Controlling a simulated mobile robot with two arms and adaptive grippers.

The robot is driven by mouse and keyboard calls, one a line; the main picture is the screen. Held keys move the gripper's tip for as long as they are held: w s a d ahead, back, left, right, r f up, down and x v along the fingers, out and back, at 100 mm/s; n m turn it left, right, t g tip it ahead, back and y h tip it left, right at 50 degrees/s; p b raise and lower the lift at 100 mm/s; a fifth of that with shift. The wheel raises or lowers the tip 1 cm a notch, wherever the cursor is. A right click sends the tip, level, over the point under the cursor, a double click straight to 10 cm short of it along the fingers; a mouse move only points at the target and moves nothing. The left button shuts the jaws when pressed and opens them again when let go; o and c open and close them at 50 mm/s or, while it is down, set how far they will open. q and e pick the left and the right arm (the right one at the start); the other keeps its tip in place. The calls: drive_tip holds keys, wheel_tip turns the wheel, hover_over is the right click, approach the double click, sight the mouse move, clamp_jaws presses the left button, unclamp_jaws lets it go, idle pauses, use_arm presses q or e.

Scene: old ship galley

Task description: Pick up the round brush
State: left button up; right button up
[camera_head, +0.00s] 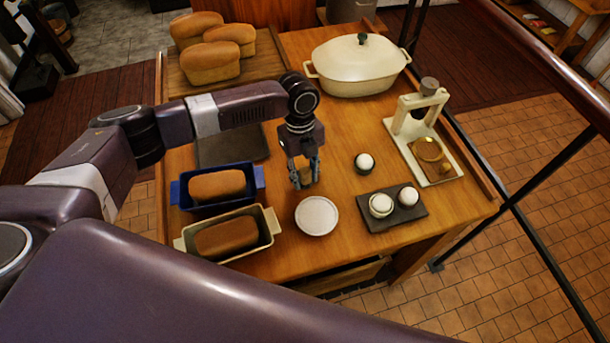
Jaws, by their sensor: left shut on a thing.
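My left gripper (303,183) points down over the middle of the wooden table, just behind a white round dish. It is shut on a small tan thing (304,173), which looks like the round brush. The fingers hide most of it, and I cannot tell whether it touches the table. My right gripper is not in view.
The white dish (317,215) is close in front of the gripper. Blue (176,192) and cream (268,243) loaf pans stand to the left. Eggs on a dark tray (386,221), a press (423,130) and a lidded pot (358,68) are to the right. Loaves (211,62) lie behind.

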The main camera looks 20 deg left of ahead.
sight(305, 170)
use_arm(q)
wheel_tip(305, 170, up, 20)
drive_tip(key=b, duration=0.4)
